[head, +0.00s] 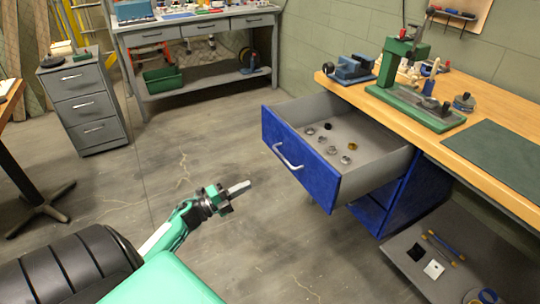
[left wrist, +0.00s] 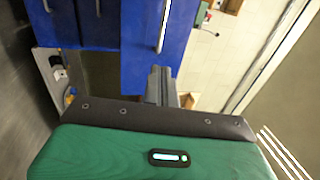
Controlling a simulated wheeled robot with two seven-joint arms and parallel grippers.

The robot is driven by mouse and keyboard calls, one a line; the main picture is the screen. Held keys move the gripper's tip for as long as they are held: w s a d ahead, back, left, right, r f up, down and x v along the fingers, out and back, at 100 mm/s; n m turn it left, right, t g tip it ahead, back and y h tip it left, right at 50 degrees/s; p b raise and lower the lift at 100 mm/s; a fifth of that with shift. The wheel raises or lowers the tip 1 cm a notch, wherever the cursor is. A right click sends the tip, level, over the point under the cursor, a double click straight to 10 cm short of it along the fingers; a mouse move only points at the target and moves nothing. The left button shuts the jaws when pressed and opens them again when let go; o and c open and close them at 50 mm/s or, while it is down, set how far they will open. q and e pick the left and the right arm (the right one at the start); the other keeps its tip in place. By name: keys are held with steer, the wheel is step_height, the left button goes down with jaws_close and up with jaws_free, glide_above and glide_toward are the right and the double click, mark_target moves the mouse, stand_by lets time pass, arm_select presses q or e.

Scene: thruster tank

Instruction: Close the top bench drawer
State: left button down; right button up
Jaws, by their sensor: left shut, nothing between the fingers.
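The top bench drawer (head: 298,166) is blue-fronted with a grey inside and a pale bar handle (head: 288,157). It stands pulled well out from under the wooden workbench (head: 450,90). Several small round parts lie in it. My left gripper (head: 240,187) is shut and empty, in front of the drawer to its left and apart from it in the head view. In the left wrist view, the fingers (left wrist: 158,85) show before blue drawer fronts (left wrist: 110,25) with upright-looking pale handles. I cannot tell the gap there. My right gripper is not in view.
A green arbor press (head: 400,65) and a blue vise (head: 350,69) stand on the workbench. A low shelf (head: 440,250) with small items is below it. A grey cabinet (head: 85,100) stands at the left. The floor in front of the drawer is clear.

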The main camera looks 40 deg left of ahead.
arm_select(q)
steer(key=x, duration=1.3)
steer(key=shift+p, duration=0.3)
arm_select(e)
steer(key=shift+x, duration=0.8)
arm_select(q)
steer(key=shift+w, duration=0.15)
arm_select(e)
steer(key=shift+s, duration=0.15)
